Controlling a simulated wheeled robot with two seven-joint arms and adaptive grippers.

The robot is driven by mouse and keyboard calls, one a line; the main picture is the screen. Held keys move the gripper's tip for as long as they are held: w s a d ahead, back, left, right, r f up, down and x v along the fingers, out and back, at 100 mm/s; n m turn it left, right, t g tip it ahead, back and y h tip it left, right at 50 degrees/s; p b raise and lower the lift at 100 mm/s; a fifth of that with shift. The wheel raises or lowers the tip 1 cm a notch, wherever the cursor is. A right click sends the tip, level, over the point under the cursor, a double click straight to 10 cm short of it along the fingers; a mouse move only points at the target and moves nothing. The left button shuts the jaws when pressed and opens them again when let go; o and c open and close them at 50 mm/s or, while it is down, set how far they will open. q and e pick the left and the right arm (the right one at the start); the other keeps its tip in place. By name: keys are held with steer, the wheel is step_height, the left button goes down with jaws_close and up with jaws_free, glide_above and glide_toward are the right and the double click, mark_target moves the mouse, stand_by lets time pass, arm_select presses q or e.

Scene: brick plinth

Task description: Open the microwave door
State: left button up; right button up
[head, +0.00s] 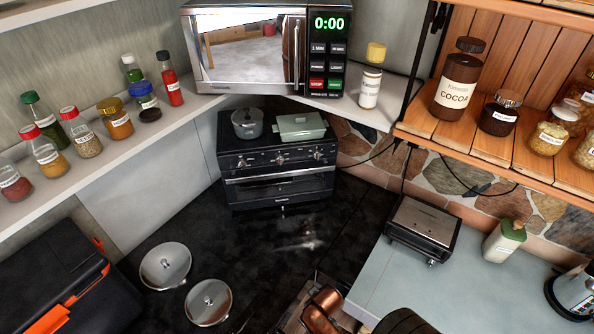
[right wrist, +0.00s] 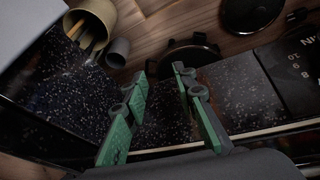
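The microwave (head: 268,47) stands on the white corner shelf at the top of the head view. Its door (head: 235,45) looks shut, with a bright reflection in the glass. The vertical door handle (head: 297,52) is on the door's right side, beside the control panel (head: 328,62) with a green 0:00 display. My right gripper (right wrist: 160,78) shows in the right wrist view with its green fingers apart and nothing between them. It is over a dark speckled counter, and the microwave is not in that view. My left gripper is in neither view.
A yellow-capped jar (head: 370,88) stands right of the microwave. Several spice bottles (head: 88,140) line the left shelf. Below are a toaster oven (head: 276,190) carrying pots, a toaster (head: 423,228) and two lids (head: 165,265). A wooden shelf (head: 480,135) with jars is at right.

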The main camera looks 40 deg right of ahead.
step_height(320, 180, up, 17)
steer(key=w+d+t+h+p, duration=0.1)
steer(key=w+d+p, duration=0.1)
steer(key=w, duration=0.1)
steer(key=m+t+h+p, duration=0.1)
steer(key=m+t+h, duration=0.4)
steer(key=m+h, duration=0.75)
glide_toward(295, 51)
steer(key=x, duration=0.3)
steer(key=shift+n, duration=0.35)
steer(key=p+x, duration=0.3)
steer(key=x, duration=0.4)
steer(key=shift+s+d+r, duration=0.1)
steer(key=shift+r, duration=0.05)
steer(key=shift+w+d, duration=0.2)
steer(key=shift+w, duration=0.05)
steer(key=shift+c, duration=0.2)
jaws_close()
